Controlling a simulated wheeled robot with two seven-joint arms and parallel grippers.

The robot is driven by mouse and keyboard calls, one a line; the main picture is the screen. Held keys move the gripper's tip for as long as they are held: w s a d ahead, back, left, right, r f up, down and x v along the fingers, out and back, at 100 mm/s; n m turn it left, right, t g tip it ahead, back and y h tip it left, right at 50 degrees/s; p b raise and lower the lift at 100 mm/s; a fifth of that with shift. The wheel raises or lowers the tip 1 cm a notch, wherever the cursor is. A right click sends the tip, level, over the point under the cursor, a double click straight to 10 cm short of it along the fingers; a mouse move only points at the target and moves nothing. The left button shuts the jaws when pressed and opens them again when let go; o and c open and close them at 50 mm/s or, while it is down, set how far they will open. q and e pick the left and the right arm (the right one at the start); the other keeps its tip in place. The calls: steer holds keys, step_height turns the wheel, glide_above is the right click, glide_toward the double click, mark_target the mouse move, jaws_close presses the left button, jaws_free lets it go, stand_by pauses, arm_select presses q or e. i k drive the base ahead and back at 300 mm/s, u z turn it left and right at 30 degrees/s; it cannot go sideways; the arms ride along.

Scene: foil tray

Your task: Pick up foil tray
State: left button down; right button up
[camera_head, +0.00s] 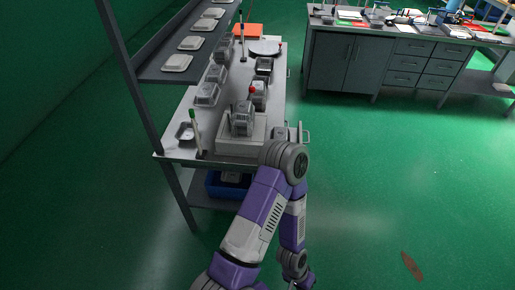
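Several silvery foil trays are on the metal table: a shallow one (186,131) at the near left corner, a taller covered-looking one (242,122) in a pale box, and one (207,94) farther back on the left. I cannot tell which one the task means. One of my purple and grey arms rises from the bottom edge, bends beside the table's near right corner and folds back down. Its wrist end is at the bottom edge, largely cut off, and I cannot make out fingers or tell which arm it is. My other gripper does not show.
The pale box (222,145) stands at the table's near edge. A shelf (160,69) with shallow trays overhangs the left side. A green-topped upright item (194,128) stands near the front. A blue crate (214,184) is below. Open green floor lies right.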

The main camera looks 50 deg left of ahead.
mark_target(280, 133)
steer(key=u, duration=1.3)
